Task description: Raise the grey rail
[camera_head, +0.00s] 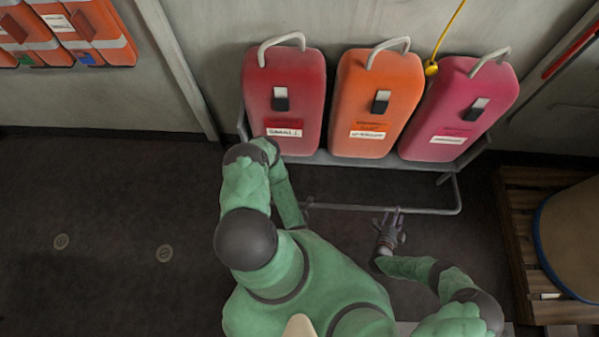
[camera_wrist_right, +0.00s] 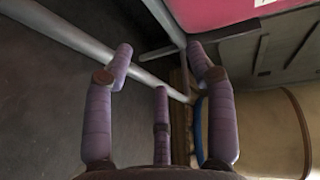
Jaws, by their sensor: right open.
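The grey rail (camera_head: 345,208) is a thin tube low in front of the rack of cases, bending up to the rack at its right end. My right gripper (camera_head: 392,213) is at the rail's right half, on its near side, with its fingertips at the tube. In the right wrist view, my right gripper (camera_wrist_right: 160,62) has its purple fingers spread, and the rail (camera_wrist_right: 65,35) runs diagonally past the fingertips. I cannot tell whether they touch. Nothing is held.
A red case (camera_head: 285,85), an orange case (camera_head: 378,95) and a pink case (camera_head: 455,105) stand on the rack above the rail. A wooden pallet (camera_head: 515,225) with a tan drum (camera_head: 575,235) stands at right. Dark floor (camera_head: 110,220) is clear at left.

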